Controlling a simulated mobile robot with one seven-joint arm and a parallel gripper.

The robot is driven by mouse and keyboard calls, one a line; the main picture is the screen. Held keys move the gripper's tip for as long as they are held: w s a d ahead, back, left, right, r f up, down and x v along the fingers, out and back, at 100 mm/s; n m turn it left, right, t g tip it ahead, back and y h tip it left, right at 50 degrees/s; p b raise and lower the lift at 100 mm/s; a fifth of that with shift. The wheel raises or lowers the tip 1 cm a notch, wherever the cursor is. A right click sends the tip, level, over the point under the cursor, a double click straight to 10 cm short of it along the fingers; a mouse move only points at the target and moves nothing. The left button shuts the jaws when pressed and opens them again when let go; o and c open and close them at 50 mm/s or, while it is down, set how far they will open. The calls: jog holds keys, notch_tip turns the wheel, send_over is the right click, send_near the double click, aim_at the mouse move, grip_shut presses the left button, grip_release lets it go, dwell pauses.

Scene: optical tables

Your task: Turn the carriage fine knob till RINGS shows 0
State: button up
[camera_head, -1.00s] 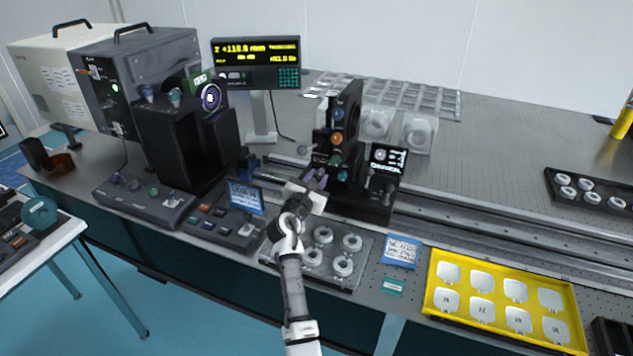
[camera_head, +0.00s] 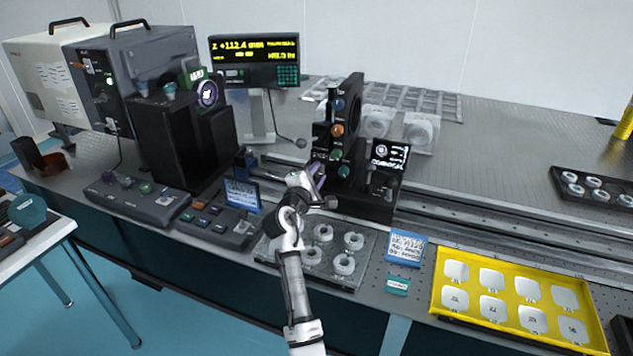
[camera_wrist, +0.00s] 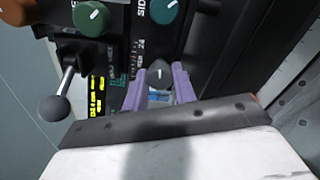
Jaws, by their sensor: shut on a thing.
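My gripper (camera_head: 317,172) reaches the front of the black carriage (camera_head: 345,125) on the rail. In the wrist view its purple fingers (camera_wrist: 163,85) are shut on a small dark knob (camera_wrist: 158,72) with a white mark, apparently the carriage fine knob. The carriage bears blue, orange and green knobs; a green knob (camera_wrist: 92,18) and a teal knob (camera_wrist: 164,10) show in the wrist view. A small black screen (camera_head: 390,153) beside the carriage shows a ring symbol; its RINGS value is too small to read. The readout (camera_head: 255,60) shows about Z +112.4.
A ball-ended lever (camera_wrist: 55,108) stands left of the fingers in the wrist view. A tray of ring parts (camera_head: 325,260) lies below my arm. A yellow tray (camera_head: 437,285) and a blue-white card (camera_head: 406,248) lie to the right. The rail runs off right.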

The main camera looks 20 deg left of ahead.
jog(key=shift+s+a+r+m+b, duration=0.1)
jog(key=shift+a+m+b, duration=0.05)
jog(key=shift+m+b, duration=1.85)
jog(key=shift+a+f+m+b, duration=0.1)
jog(key=shift+m+b, duration=1.3)
jog(key=shift+m, duration=1.05)
jog(key=shift+s+a+r+m+b, duration=0.1)
jog(key=shift+a+m+b, duration=0.05)
jog(key=shift+m+b, duration=1.85)
jog(key=shift+m, duration=0.35)
jog(key=o, duration=1)
jog(key=shift+w+a, duration=0.1)
jog(key=shift+a, duration=0.05)
jog(key=shift+d, duration=0.2)
